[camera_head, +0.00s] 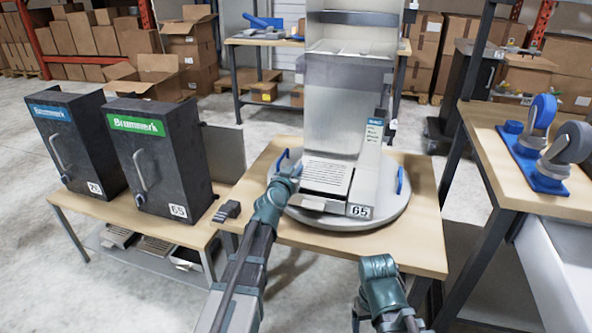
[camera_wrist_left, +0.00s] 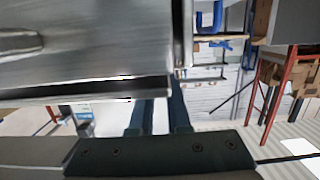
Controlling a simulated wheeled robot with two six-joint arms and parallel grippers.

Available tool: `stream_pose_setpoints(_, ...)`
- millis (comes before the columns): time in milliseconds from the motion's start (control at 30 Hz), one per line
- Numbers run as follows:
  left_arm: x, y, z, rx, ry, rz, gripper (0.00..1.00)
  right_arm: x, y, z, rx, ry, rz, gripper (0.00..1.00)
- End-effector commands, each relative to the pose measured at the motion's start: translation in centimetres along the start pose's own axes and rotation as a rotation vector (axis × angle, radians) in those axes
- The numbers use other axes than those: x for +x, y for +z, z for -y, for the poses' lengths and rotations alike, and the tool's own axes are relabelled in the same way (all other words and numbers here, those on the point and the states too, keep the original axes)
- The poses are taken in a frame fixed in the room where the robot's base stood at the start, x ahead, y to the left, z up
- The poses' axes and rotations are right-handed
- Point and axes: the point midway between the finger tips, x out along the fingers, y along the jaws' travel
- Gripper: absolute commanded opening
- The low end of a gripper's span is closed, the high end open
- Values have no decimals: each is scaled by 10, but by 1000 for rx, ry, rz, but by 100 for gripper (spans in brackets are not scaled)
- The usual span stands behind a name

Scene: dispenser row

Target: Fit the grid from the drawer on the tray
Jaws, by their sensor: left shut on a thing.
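The pale slotted grid (camera_head: 327,177) lies over the front of the dispenser marked 65 (camera_head: 359,211), above its tray (camera_head: 311,204). Whether it is fully seated I cannot tell. My left gripper (camera_head: 291,172) is at the grid's left edge and appears shut on it; the grip itself is small and partly hidden. In the left wrist view, a large metal surface close to the camera covers the upper left, with my fingers (camera_wrist_left: 158,116) below it. I cannot make out an open drawer.
The dispenser stands on a round grey turntable (camera_head: 352,218) with blue handles, on a wooden table (camera_head: 424,240). Black cabinets (camera_head: 150,160) stand at left. Several flat parts lie on the shelf below them. A small dark object (camera_head: 227,211) lies at the table's left. Blue-based casters (camera_head: 540,168) stand right.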

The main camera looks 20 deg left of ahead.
Motion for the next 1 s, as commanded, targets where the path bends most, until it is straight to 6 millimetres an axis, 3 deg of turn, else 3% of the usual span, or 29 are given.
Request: stream_pose_setpoints(1000, 2, 16, 0, -1, 0, -1, 0, 16, -1, 2, 0, 0, 0, 82)
